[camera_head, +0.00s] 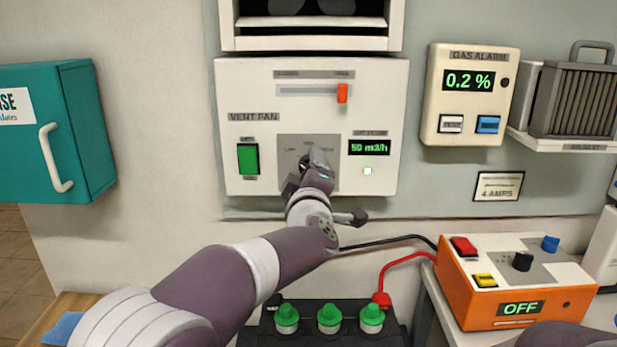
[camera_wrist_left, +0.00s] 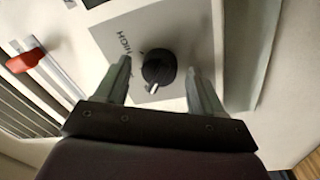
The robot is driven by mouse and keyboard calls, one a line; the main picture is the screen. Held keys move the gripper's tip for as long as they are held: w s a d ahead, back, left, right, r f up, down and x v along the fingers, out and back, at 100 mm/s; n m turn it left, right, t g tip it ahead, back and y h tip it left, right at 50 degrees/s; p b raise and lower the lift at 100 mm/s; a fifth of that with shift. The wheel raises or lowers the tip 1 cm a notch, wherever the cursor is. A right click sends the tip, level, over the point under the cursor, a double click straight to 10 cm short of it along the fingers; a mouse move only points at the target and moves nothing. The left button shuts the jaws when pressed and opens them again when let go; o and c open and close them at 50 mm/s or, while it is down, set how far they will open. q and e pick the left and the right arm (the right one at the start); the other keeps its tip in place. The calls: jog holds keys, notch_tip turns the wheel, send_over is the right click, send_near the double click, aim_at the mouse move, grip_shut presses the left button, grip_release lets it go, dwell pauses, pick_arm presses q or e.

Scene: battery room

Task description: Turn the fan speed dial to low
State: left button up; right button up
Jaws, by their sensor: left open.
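The vent fan panel (camera_head: 310,80) is a white wall box with a grey plate around the fan speed dial. In the left wrist view the dial (camera_wrist_left: 158,66) is a round black knob with a pale pointer tip directed toward the bottom of that picture. The word HIGH is readable beside it. In the head view my gripper mostly hides the dial. My left gripper (camera_head: 318,162) is at the plate. In the left wrist view it (camera_wrist_left: 160,82) is open, with one finger on each side of the dial and visible gaps. My right gripper is out of view.
An orange slider knob (camera_head: 342,93) sits above, a green switch (camera_head: 248,158) left, and a display reading 50 m3/h (camera_head: 369,147) right of the dial. The gas alarm (camera_head: 470,95) hangs to the right. A battery (camera_head: 300,325) and orange charger (camera_head: 510,280) stand below.

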pick_arm(q)
jog(key=s+f+b, duration=0.1)
jog(key=s, duration=1.1)
jog(key=shift+s, duration=0.3)
jog(key=shift+d, duration=0.1)
